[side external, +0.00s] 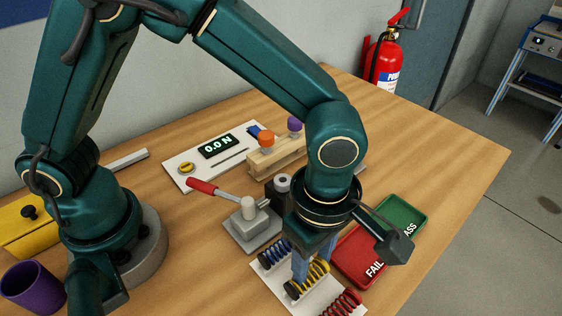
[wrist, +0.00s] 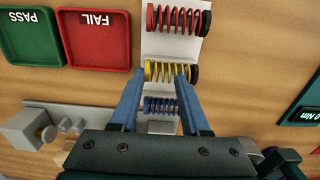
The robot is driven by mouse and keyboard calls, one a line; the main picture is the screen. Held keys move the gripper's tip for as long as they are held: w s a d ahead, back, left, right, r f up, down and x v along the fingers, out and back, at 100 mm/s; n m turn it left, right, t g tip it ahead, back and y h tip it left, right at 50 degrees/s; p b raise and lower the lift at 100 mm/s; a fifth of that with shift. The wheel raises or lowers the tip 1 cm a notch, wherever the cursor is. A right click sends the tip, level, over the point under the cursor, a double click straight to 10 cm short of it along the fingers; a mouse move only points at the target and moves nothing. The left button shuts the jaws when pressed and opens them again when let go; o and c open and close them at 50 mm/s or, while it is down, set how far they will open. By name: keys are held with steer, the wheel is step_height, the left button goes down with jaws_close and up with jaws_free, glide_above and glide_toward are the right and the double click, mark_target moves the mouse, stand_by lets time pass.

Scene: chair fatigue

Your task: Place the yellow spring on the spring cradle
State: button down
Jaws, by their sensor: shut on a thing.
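The yellow spring (side external: 316,278) lies on its side in the middle of a white rack (side external: 268,286); it also shows in the wrist view (wrist: 165,72). My gripper (side external: 311,268) points down at the rack, its two blue fingers one on each side of the yellow spring. In the wrist view my gripper (wrist: 162,75) is shut on the spring near its ends. The spring still appears level with the rack. A grey fixture (side external: 252,228) with a red-handled lever stands behind the rack. I cannot tell which part is the spring cradle.
A blue spring (wrist: 160,106) and a red spring (wrist: 180,19) lie close on either side. The red FAIL tray (side external: 358,252) and green PASS tray (side external: 405,215) are beside the rack. A wooden stand (side external: 278,156) and force display panel (side external: 215,150) are behind. The right table is clear.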

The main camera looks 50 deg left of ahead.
steer(key=shift+f, duration=0.1)
steer(key=shift+f, duration=0.15)
steer(key=shift+c, duration=1.9)
jaws_free()
